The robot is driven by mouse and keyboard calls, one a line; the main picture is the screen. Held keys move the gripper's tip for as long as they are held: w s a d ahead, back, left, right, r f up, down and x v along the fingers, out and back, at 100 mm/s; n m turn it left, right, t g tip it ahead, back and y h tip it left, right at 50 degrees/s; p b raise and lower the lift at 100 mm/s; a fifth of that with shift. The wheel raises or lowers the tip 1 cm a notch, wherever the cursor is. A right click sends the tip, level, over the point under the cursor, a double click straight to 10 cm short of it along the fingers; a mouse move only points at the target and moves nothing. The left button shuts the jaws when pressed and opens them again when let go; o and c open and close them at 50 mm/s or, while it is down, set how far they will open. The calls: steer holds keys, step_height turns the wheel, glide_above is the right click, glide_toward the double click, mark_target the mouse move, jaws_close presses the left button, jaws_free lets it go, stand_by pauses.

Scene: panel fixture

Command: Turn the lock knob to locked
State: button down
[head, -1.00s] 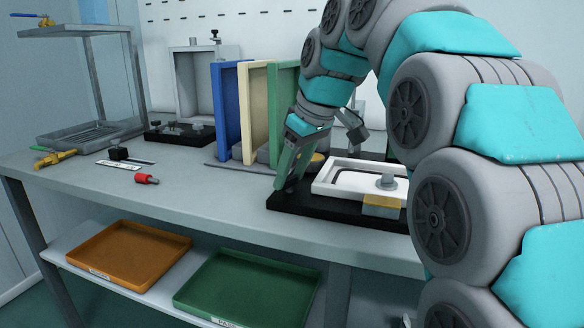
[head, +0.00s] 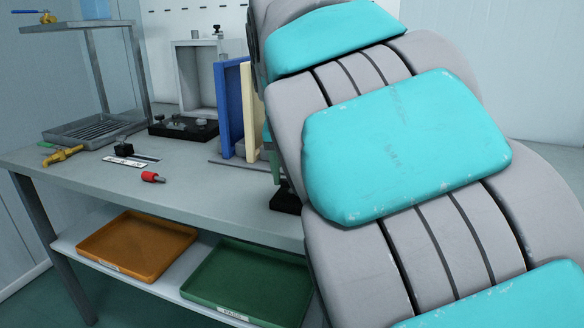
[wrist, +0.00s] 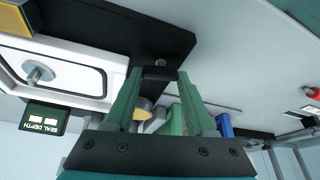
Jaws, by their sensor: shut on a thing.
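In the wrist view my gripper (wrist: 159,72) has its two green fingers closed on a small dark piece (wrist: 158,74) at the end of the black base (wrist: 150,30). I take this piece to be the lock knob; its shape and turn angle are mostly hidden between the fingertips. A white-framed panel (wrist: 108,72) lies on the base, with a round grey knob (wrist: 38,73) at the left.
A blue panel (head: 230,108) and a cream panel (head: 250,110) stand upright beside the arm. A red-handled piece (head: 152,177) and a brass part (head: 62,156) lie on the bench (head: 205,205). Orange (head: 137,247) and green (head: 245,285) trays sit on the lower shelf.

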steer(key=shift+r+m+h+p, duration=0.1)
steer(key=shift+m+h+p, duration=0.4)
steer(key=shift+m, duration=0.8)
steer(key=shift+a+m, duration=0.1)
steer(key=shift+m, duration=0.2)
steer(key=shift+c, duration=1.2)
jaws_free()
steer(key=shift+f, duration=0.2)
